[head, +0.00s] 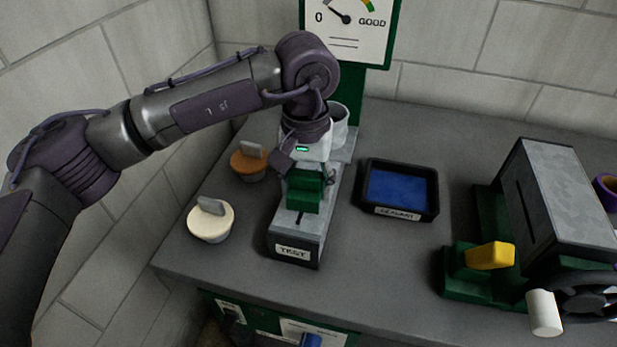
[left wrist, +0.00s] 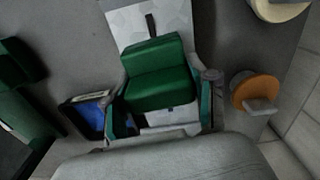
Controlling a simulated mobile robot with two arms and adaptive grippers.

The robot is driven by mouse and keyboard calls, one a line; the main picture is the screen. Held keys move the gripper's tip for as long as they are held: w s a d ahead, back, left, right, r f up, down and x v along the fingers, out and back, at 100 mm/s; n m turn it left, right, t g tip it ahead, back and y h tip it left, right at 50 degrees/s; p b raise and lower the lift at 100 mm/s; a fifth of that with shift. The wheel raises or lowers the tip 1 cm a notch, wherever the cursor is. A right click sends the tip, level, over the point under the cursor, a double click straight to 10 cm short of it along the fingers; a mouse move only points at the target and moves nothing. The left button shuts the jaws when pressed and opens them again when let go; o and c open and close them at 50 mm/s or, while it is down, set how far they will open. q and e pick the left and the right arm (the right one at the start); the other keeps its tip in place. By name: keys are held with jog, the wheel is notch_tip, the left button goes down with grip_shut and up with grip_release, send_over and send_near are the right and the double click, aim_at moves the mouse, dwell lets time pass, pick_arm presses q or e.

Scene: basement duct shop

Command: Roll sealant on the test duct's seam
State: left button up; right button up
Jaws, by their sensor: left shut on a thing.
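The test duct (head: 294,249), a grey metal box with a "TEST" label, lies on the counter near its left end. It also shows in the left wrist view (left wrist: 177,17), with a dark slit on its top. My left gripper (head: 304,178) points down over the duct and is shut on a green stepped block (head: 303,194). The block fills the space between the fingers in the left wrist view (left wrist: 160,75). I cannot tell whether it touches the duct. The black sealant tray (head: 398,212), with a blue inside, stands right of the duct. My right gripper is out of view.
Cream (head: 210,224) and orange (head: 249,166) round pieces with grey tabs stand left of the duct. A gauge board (head: 349,28) and grey cup (head: 339,125) stand behind. A green-and-grey machine (head: 560,200) with a yellow block (head: 490,255) fills the right. The counter between tray and machine is clear.

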aim_at(299, 219)
pick_arm(q)
jog(key=shift+s+a+f+b, duration=0.1)
jog(key=shift+s+a+b, duration=0.2)
jog(key=shift+s, duration=0.4)
jog(key=shift+s+a+r+b, duration=0.1)
jog(key=shift+s+a+b, duration=0.2)
jog(key=shift+s, duration=0.45)
jog(key=shift+s+a+f+b, duration=0.15)
jog(key=shift+s+b, duration=0.2)
jog(key=shift+s, duration=0.35)
jog(key=shift+s+a+r, duration=0.1)
jog(key=shift+s+a, duration=0.05)
jog(key=shift+s, duration=0.25)
jog(key=shift+s+a+r, duration=0.1)
jog(key=shift+s, duration=0.3)
notch_tip(299, 219, up, 6)
jog(key=p, duration=0.2)
notch_tip(299, 219, up, 3)
jog(key=shift+r+p, duration=0.1)
jog(key=shift+p, duration=0.5)
